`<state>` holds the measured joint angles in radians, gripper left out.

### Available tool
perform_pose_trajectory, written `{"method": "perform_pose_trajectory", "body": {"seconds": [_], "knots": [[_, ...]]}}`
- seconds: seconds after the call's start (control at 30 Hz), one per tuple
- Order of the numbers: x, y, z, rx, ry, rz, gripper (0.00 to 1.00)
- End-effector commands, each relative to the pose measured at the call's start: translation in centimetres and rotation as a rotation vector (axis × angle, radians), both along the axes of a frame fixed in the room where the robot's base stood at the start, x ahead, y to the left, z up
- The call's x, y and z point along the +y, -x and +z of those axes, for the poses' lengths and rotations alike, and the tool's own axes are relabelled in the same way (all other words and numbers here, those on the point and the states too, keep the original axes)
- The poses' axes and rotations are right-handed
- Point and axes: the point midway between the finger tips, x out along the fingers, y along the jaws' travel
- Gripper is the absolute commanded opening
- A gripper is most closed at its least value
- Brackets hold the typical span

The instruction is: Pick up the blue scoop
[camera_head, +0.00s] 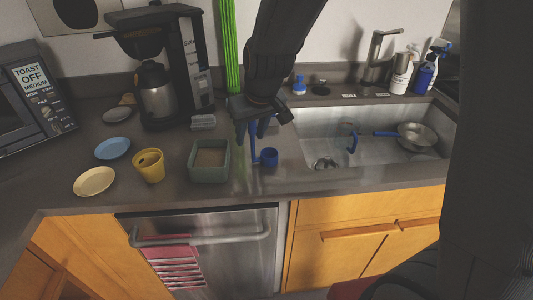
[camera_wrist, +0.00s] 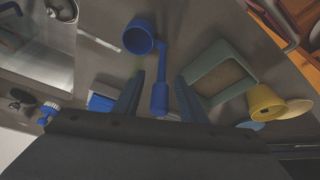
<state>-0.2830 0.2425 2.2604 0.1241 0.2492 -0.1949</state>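The blue scoop (camera_head: 268,157) is on the counter just left of the sink, beside the grey-green box. In the wrist view its round cup (camera_wrist: 138,38) is at the upper middle, and its handle runs down toward my gripper (camera_wrist: 160,76). The two fingers are apart, one on each side of the handle, with a visible gap on both sides. In the head view my gripper (camera_head: 257,132) is over the handle end and partly hides it. I cannot tell its exact height over the handle.
The grey-green box (camera_head: 209,174) stands close left of the scoop, with a yellow cup (camera_head: 149,165) beyond. The sink (camera_head: 318,124) is at right, holding a pan (camera_head: 415,137). A coffee maker (camera_head: 196,60) and green stalks (camera_head: 230,50) stand behind.

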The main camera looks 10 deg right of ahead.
Motion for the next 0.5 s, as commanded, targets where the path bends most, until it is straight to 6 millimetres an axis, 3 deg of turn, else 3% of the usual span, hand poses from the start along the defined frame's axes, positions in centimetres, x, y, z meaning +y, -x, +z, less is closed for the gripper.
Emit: {"method": "perform_pose_trajectory", "body": {"seconds": [0.33, 0.37, 0.5], "knots": [[0.11, -0.24, -0.65, 0.000, 0.000, 0.000, 0.38], [0.11, -0.24, -0.65, 0.000, 0.000, 0.000, 0.36], [0.11, -0.24, -0.64, 0.000, 0.000, 0.000, 0.13]]}}
